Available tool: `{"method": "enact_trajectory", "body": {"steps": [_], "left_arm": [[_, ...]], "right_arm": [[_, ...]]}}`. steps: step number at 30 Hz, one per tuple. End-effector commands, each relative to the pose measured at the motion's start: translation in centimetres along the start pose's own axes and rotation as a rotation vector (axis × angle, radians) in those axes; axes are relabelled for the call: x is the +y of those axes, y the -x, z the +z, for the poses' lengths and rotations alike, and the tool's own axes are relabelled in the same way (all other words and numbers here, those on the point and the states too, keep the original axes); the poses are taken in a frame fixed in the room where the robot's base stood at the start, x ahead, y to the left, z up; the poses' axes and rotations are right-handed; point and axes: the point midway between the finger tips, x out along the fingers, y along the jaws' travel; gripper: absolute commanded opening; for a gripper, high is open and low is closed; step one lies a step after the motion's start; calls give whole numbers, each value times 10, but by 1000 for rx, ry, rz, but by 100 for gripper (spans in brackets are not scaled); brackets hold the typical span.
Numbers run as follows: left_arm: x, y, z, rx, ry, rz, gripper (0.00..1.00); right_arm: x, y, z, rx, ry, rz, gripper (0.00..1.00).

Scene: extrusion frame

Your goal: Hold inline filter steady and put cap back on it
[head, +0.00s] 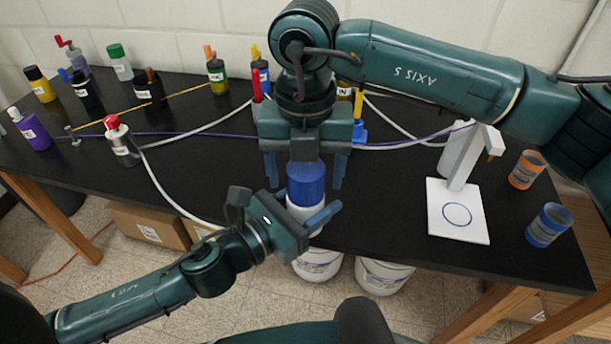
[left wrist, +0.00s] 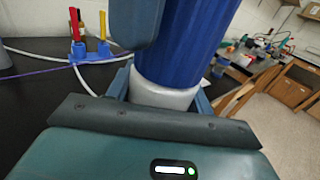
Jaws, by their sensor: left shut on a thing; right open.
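The inline filter has a white body (head: 304,212) and a large blue cap (head: 306,184). The cap sits upright on top of the body, and the left wrist view shows the ribbed blue cap (left wrist: 186,48) meeting the white body (left wrist: 165,91). My left gripper (head: 297,200) is shut on the white body from the lower left and holds the filter at the table's front edge. My right gripper (head: 304,175) comes down from above. Its fingers stand open on both sides of the cap, apart from it. The cap's top is hidden under the right gripper.
A white stand (head: 440,222) with a ringed plate stands at right, beside an orange cup (head: 526,170) and a blue cup (head: 548,226). White buckets (head: 384,275) stand below the front edge.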

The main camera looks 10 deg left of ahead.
Motion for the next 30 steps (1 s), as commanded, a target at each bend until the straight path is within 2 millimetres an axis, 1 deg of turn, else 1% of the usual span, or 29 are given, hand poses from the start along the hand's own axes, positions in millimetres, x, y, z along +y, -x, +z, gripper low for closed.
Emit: {"method": "enact_trajectory", "body": {"steps": [1, 3, 6, 12, 14, 17, 20, 23, 30], "left_arm": [[0, 0, 1, -2, 0, 0, 0], [0, 0, 1, -2, 0, 0, 0], [0, 0, 1, -2, 0, 0, 0], [0, 0, 1, -2, 0, 0, 0], [0, 0, 1, -2, 0, 0, 0], [0, 0, 1, -2, 0, 0, 0], [0, 0, 1, -2, 0, 0, 0], [0, 0, 1, -2, 0, 0, 0], [0, 0, 1, -2, 0, 0, 0]], "right_arm": [[0, 9, 0, -4, 0, 2, 71], [0, 18, 0, -3, -1, 1, 71], [0, 26, 0, -1, 0, 1, 71], [0, 27, 0, 0, 1, 1, 71], [0, 26, 0, 0, 1, 1, 69], [0, 27, 0, 0, 24, 1, 69], [0, 29, 0, -1, 108, 2, 69], [1, 31, 1, -3, 263, 2, 69], [0, 39, 3, -4, 772, 0, 69]]}}
